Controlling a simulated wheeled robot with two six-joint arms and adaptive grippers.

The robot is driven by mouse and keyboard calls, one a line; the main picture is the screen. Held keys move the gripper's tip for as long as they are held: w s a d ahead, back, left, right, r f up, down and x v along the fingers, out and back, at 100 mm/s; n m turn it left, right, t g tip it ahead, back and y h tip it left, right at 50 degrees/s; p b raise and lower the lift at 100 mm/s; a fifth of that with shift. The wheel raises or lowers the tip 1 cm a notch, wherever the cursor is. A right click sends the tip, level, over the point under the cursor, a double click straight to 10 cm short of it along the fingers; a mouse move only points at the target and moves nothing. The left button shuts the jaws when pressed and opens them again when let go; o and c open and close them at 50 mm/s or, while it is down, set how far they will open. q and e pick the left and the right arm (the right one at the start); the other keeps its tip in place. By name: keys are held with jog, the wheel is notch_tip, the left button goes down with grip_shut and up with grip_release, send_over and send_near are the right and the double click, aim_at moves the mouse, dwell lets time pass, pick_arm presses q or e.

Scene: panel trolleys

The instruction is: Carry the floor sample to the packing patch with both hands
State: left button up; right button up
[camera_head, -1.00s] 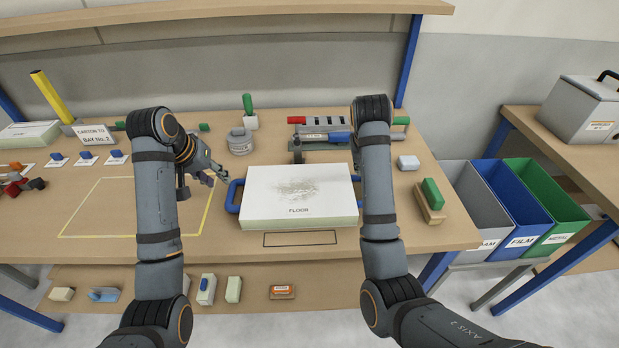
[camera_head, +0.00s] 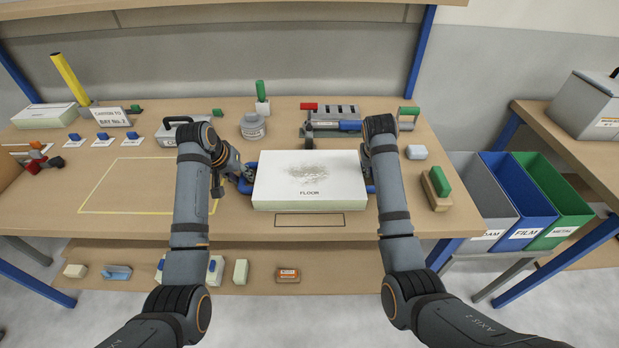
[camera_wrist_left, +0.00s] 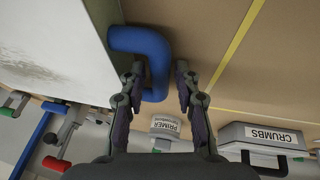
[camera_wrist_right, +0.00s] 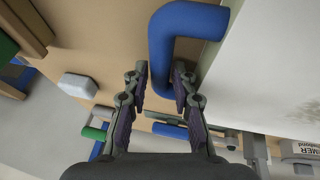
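The floor sample, a white block labelled FLOOR (camera_head: 308,181), lies flat on the bench with a blue handle at each side. My left gripper (camera_head: 242,180) is at its left handle. In the left wrist view the left blue handle (camera_wrist_left: 154,62) passes between the open fingers (camera_wrist_left: 159,74), closer to one of them. In the right wrist view the right blue handle (camera_wrist_right: 163,55) reaches between the open fingers (camera_wrist_right: 160,72), closer to one finger. My right arm hides the right fingers in the head view. A yellow-outlined patch (camera_head: 82,210), apparently the packing patch, is bare at the left.
A grey case (camera_head: 172,137) stands behind the patch's right end, beside a round primer tin (camera_head: 253,127). A tool with red and green ends (camera_head: 335,112) lies behind the sample. A green-topped wooden block (camera_head: 436,190) is to the right. Bins (camera_head: 520,232) stand beyond the bench.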

pick_arm(q)
jog(key=shift+w+f, duration=0.1)
jog(key=shift+f, duration=0.05)
pick_arm(e)
jog(key=shift+w+f, duration=0.1)
jog(key=shift+f, duration=0.1)
jog(key=shift+r, duration=0.1)
pick_arm(q)
grip_shut()
pick_arm(e)
grip_shut()
